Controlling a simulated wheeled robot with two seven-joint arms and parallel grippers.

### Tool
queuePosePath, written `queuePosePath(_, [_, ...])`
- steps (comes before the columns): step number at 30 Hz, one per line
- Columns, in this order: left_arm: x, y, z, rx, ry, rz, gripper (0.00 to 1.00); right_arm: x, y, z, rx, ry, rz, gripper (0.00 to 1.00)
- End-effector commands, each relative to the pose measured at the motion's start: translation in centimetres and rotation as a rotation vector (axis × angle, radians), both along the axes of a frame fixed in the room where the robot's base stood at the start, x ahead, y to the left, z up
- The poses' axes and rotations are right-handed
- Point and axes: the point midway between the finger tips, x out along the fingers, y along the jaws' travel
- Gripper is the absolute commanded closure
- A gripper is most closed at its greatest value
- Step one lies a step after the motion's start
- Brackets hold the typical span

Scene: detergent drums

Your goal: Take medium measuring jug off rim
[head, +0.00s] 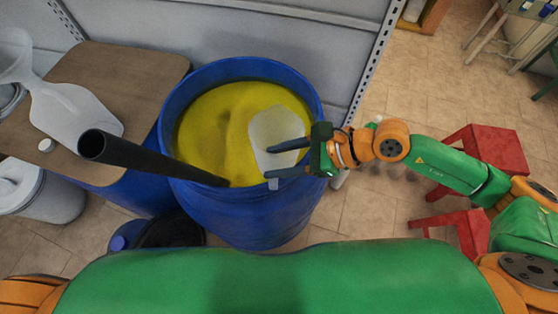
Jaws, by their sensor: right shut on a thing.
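A blue drum (247,218) holds yellow liquid (215,115) and stands open in front of me. The measuring jug (277,132) is translucent white and sits at the right inside of the drum, by the rim, over the yellow. My right gripper (287,158) reaches in from the right across the drum's rim. Its dark fingers are shut on the jug, near its lower right part. I cannot tell whether the jug still touches the rim. My left gripper does not show.
A black pipe (150,158) leans over the drum's left rim. A board (130,75) at the left bears a translucent canister (75,112) and a funnel (15,55). A white bucket (52,200) stands below. A grey panel wall is behind the drum.

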Motion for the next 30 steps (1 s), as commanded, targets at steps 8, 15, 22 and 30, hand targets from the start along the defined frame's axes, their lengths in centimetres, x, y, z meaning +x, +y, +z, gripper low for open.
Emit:
queuePosePath(8, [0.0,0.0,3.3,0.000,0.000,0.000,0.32,0.2,0.0,4.5,0.003,-0.009,-0.001,1.00])
queuePosePath(15, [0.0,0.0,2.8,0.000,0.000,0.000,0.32,0.1,0.0,6.5,0.001,-0.006,-0.001,1.00])
queuePosePath(22, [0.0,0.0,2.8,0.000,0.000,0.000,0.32,0.0,0.0,6.5,0.001,-0.002,0.000,1.00])
queuePosePath(30, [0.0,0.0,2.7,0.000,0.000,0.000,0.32,0.0,0.0,9.9,0.002,-0.006,0.002,1.00])
